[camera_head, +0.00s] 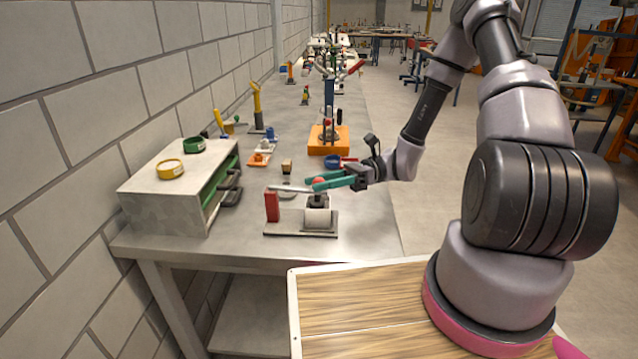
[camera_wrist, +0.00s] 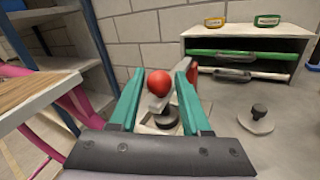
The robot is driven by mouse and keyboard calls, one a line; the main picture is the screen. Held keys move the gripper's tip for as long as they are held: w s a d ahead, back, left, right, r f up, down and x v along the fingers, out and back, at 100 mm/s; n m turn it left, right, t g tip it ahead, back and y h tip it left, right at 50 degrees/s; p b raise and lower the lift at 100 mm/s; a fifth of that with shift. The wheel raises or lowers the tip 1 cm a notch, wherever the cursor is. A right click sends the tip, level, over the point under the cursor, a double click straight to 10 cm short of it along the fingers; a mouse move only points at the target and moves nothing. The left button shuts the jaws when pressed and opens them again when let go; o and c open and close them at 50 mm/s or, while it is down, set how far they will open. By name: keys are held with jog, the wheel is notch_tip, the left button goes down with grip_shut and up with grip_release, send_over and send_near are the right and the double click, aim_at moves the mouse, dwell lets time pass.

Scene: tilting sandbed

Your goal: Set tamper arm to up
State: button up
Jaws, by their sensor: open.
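The tamper stands on a grey base plate (camera_head: 275,233) near the front of the bench, with a red post (camera_head: 271,206) at its left. Its tamper arm (camera_head: 292,190) is a pale bar that looks close to level in the head view and ends in a red ball knob (camera_head: 319,182). My gripper (camera_head: 322,181) has teal fingers and reaches in from the right. In the wrist view the red knob (camera_wrist: 158,84) sits between the open fingers, with no clear grip on it. The fingers and knob hide part of the bar and post.
A drawer cabinet (camera_head: 165,212) with yellow and green rings on top stands left against the block wall. An orange-based stand (camera_head: 327,141) and small parts lie behind the tamper. A small dark-knobbed disc (camera_wrist: 256,121) shows right in the wrist view.

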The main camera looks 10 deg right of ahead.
jog(key=shift+a, duration=0.25)
grip_shut()
dwell(1.4)
